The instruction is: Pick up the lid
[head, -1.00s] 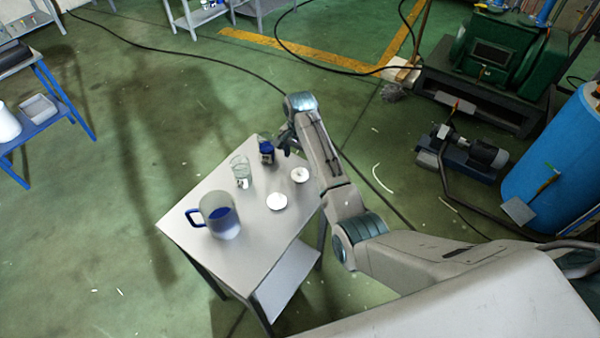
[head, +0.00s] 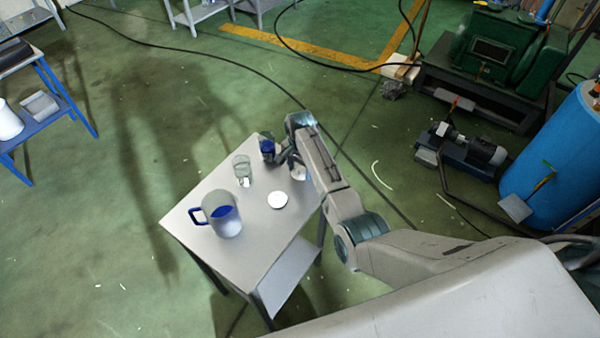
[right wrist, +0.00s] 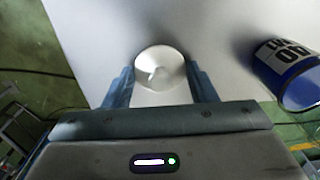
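My right gripper (right wrist: 161,84) is open, with one blue finger on each side of the lid's near part. I see a gap between the fingers and cannot tell whether they touch the lid. In the head view, my right gripper (head: 288,160) is low over the table's right side. My left gripper is not in view.
On the small table (head: 255,245) stand a blue-handled jug (head: 222,215), a clear glass beaker (head: 242,169) and a blue bottle (head: 267,150). A plain white disc (head: 278,200) lies near the lid.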

